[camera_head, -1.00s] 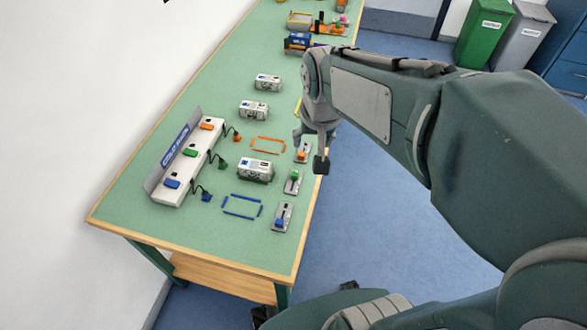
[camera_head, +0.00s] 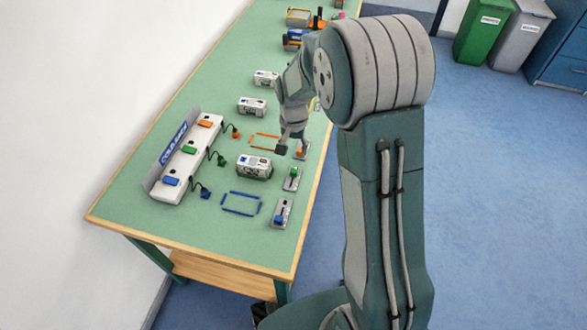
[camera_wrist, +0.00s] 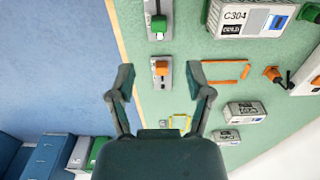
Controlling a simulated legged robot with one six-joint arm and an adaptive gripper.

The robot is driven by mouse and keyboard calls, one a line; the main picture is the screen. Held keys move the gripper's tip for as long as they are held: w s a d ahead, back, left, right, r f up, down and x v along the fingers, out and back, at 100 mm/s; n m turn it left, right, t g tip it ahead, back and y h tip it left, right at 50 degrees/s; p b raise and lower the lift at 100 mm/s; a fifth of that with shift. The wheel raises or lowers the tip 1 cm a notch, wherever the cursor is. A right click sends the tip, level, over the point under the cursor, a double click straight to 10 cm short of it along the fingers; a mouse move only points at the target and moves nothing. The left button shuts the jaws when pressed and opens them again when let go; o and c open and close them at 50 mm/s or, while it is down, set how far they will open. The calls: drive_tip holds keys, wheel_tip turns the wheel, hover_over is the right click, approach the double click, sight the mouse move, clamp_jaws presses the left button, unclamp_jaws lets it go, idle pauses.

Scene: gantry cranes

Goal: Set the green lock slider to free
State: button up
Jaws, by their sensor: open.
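The green lock slider (camera_head: 292,177) is a grey plate with a green knob, near the table's right edge. Its knob is at the far end of the plate in the head view. It also shows at the top of the wrist view (camera_wrist: 158,22). My gripper (camera_wrist: 160,80) is open and empty. In the wrist view its fingers lie either side of the orange slider (camera_wrist: 161,68), with the green one beyond them. In the head view my gripper (camera_head: 290,149) hangs near the orange slider, which it partly hides. I cannot tell its exact height.
The blue slider (camera_head: 282,213) lies on the near side of the green one. A white container (camera_head: 254,166) stands left of the green slider. A white panel (camera_head: 187,160) with coloured blocks is at the table's left.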

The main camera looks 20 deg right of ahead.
sight(294, 170)
wheel_tip(294, 170, down, 10)
idle(0.4)
clamp_jaws()
